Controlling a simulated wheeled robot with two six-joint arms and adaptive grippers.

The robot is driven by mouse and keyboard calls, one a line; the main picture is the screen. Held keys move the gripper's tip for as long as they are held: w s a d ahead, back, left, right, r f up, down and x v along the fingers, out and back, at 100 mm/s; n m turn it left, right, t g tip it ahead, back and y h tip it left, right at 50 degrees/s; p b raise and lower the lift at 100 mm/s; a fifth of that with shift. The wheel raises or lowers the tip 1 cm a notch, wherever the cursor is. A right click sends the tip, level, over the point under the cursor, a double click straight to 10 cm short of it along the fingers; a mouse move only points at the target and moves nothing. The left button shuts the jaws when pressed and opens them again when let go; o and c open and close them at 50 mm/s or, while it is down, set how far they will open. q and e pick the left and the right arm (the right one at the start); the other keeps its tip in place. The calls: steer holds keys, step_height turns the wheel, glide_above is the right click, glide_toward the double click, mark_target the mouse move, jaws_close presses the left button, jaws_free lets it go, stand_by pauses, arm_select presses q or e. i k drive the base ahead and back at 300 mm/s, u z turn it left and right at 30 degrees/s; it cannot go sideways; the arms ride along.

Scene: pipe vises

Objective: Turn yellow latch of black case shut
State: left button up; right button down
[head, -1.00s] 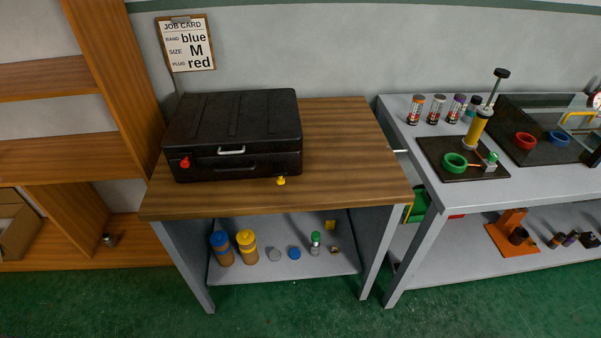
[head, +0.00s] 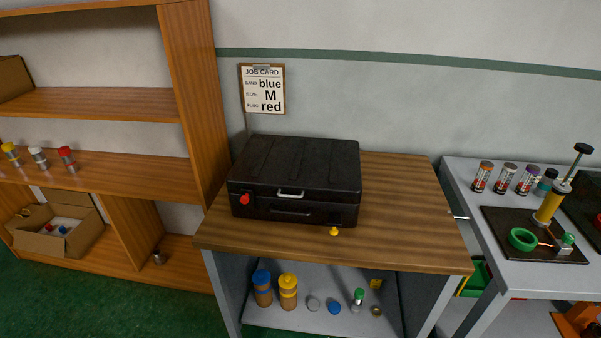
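The black case (head: 295,180) lies with its lid down on the wooden table (head: 410,205), in the head view. The yellow latch (head: 334,231) sits at the lower right of the case's front face, sticking out low near the table's front edge. A red latch (head: 245,199) is at the left of the front face. Neither of my grippers is in view.
A job card (head: 263,90) hangs on the wall behind. Wooden shelves (head: 100,104) stand at the left. A grey bench (head: 465,180) with a green ring (head: 522,239) and several cylinders stands at the right. The tabletop right of the case is clear. Jars (head: 288,292) stand on the shelf below.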

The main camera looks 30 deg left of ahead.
mark_target(334, 219)
steer(key=u, duration=0.05)
steer(key=k, duration=1.2)
steer(key=z, duration=0.8)
steer(key=i, duration=1.7)
steer(key=u, duration=0.8)
